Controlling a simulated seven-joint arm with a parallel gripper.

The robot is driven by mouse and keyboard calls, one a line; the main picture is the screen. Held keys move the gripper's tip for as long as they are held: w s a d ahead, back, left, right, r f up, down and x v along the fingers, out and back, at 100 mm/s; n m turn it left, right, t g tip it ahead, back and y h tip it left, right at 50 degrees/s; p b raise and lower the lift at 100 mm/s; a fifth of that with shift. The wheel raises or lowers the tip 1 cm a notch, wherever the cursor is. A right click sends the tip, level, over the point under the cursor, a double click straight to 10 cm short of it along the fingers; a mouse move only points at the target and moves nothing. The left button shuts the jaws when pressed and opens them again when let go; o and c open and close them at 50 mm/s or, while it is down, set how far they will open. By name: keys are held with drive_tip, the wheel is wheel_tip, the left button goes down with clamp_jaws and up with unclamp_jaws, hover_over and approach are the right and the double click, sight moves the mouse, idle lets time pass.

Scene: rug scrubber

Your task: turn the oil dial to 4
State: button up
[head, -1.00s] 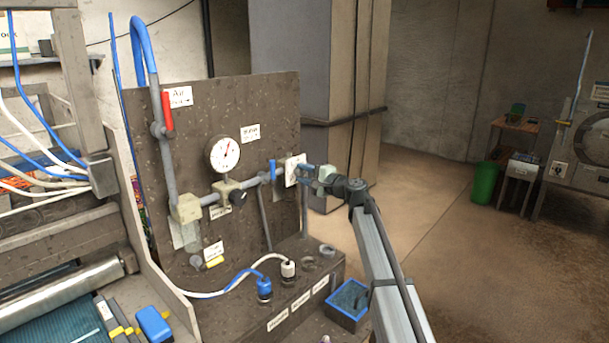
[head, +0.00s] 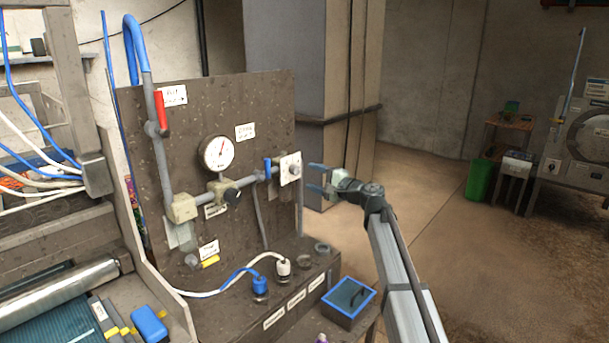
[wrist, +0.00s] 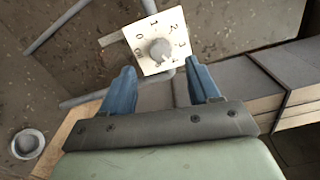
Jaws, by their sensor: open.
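The oil dial is a grey round knob (wrist: 160,48) on a white square plate (head: 290,168) at the right end of the pipe run. In the wrist view the plate carries numbers around the knob, with 0 at left and 1, 2 and 3 running over the top to the right. A pale mark on the knob seems to point to the lower right, near the last numbers; it is too small to read exactly. My gripper (head: 314,177) is open and empty, right of the dial and apart from it. Its two blue fingers (wrist: 159,66) stand either side of the knob's line.
A blue valve lever (head: 267,168) stands just left of the dial. A gauge (head: 217,153) and a red lever (head: 161,111) are on the same board. A blue-rimmed box (head: 348,302) sits below my gripper.

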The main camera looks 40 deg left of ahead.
drive_tip(key=d, duration=0.7)
drive_tip(key=shift+d, duration=0.15)
drive_tip(key=d, duration=0.8)
drive_tip(key=shift+d, duration=0.4)
idle(0.4)
